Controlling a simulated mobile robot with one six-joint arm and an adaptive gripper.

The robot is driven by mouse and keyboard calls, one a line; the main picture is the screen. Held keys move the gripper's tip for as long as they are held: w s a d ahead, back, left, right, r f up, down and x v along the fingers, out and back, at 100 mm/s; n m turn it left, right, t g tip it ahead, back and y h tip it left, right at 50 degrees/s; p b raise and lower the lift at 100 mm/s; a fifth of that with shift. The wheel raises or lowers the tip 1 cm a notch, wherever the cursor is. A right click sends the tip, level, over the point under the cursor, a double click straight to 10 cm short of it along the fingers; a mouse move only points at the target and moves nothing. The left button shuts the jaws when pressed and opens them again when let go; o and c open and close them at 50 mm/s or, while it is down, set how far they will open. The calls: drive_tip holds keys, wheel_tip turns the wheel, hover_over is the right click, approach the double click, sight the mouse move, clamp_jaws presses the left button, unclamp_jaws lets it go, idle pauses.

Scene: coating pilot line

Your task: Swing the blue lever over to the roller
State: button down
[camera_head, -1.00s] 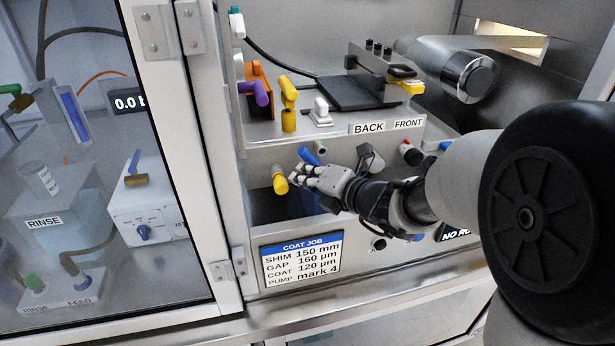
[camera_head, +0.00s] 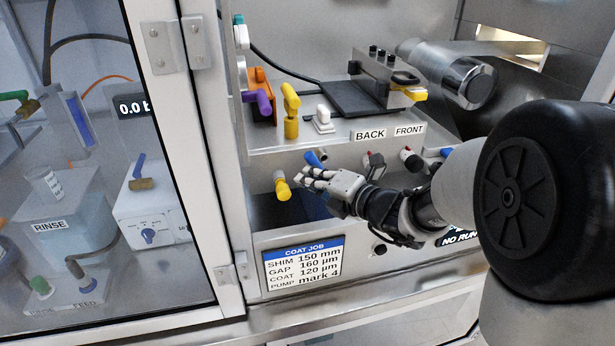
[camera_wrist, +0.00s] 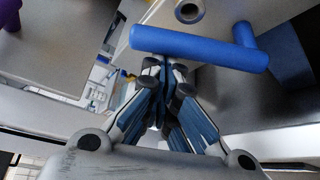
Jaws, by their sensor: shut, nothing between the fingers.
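The blue lever (camera_head: 314,158) sticks out of the steel front below the BACK label, just above my fingertips. In the wrist view the blue lever (camera_wrist: 195,47) is a bent round bar lying across the top. My gripper (camera_head: 308,179) is shut and empty, with its fingers pointing left. In the wrist view my gripper's fingertips (camera_wrist: 164,65) meet at the lower edge of the bar, near its left end. I cannot tell whether they touch it. The metal roller (camera_head: 468,82) is at the upper right, well away from my gripper.
A yellow lever (camera_head: 282,187) stands close left of my fingertips. Red-tipped valves (camera_head: 408,157) sit to the right, above my wrist. A coating block (camera_head: 382,72), a purple lever (camera_head: 258,101) and a white toggle (camera_head: 323,119) stand on the shelf above. A job card (camera_head: 302,264) hangs below.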

drive_tip(key=w+d+r+m+t+y+p, duration=0.2)
drive_tip(key=d+m+t+y+p, duration=0.1)
drive_tip(key=d+m+p, duration=0.5)
drive_tip(key=shift+w+d+m+p, duration=0.25)
drive_tip(key=shift+d+m+p, duration=0.2)
drive_tip(key=shift+p, duration=1.05)
